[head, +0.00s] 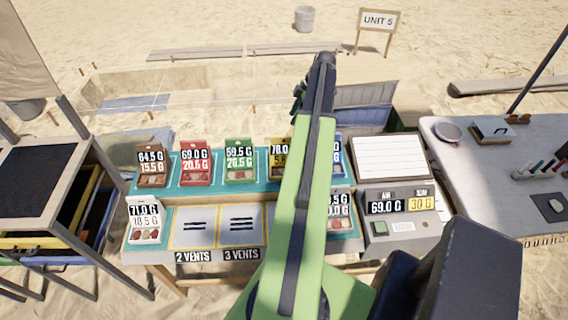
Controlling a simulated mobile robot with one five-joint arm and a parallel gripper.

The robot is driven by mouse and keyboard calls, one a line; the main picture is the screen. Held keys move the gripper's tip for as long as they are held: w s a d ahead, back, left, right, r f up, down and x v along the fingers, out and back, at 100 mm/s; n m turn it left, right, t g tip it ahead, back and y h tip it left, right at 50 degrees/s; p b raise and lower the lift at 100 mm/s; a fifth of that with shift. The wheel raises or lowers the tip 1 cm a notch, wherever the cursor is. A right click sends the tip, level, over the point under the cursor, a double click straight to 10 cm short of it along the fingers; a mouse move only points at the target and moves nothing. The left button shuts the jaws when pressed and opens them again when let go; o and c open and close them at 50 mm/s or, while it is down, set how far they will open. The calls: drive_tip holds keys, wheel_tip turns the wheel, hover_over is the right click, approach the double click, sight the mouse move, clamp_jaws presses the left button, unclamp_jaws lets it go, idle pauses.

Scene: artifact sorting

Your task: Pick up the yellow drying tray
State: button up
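A yellow tray edge (30,242) shows low in the rack at the left, under a dark top panel. Another yellow strip (76,212) runs along the rack's right side; I cannot tell if both belong to one tray. Most of the yellow is hidden by the rack's top and frame. My green arm reaches up through the middle of the view, well to the right of the rack. The dark end of my gripper (299,98) is above and beyond the sorting table. Its fingertips are not clear, and I cannot tell whether it holds anything.
The sorting table has a teal stand (215,192) with brown, red, green and yellow tagged packs, plus a white pack (146,222). A scale (398,215) stands right of my arm. A grey table (485,200) with tools is at the right. Open sand lies beyond.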

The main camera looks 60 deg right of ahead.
sight(284, 136)
drive_tip(key=b+x, duration=0.4)
drive_tip(key=x, duration=0.2)
drive_tip(key=shift+f+b, duration=0.35)
drive_tip(key=shift+f, duration=0.1)
drive_tip(key=shift+w+a+f, duration=0.1)
drive_tip(key=shift+f, duration=0.1)
drive_tip(key=shift+r, duration=0.1)
drive_tip(key=b+x, duration=0.5)
drive_tip(key=shift+f, duration=0.35)
drive_tip(key=shift+c, duration=0.3)
clamp_jaws()
idle(0.6)
